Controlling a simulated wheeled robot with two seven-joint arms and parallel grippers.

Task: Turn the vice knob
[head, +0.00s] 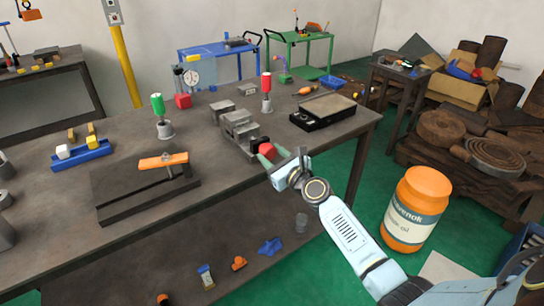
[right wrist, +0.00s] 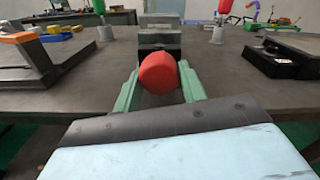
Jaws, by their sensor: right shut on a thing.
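The grey vice (head: 236,127) sits at the front edge of the dark workbench, and its body also shows in the right wrist view (right wrist: 160,38). Its red knob (head: 264,151) faces the front edge; in the right wrist view the knob (right wrist: 159,74) is round and central. My right gripper (head: 270,157) has its green fingers on either side of the knob and is shut on it. In the right wrist view the fingers (right wrist: 159,84) flank the knob left and right. The knob's far side is hidden. My left gripper is not in view.
On the workbench (head: 225,178) stand a green-handled tool (head: 159,110), a red-handled tool (head: 266,88), a black box with a pale top (head: 325,107) and a dark plate with an orange bar (head: 163,160). An orange jar (head: 415,205) shows right of my right arm.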

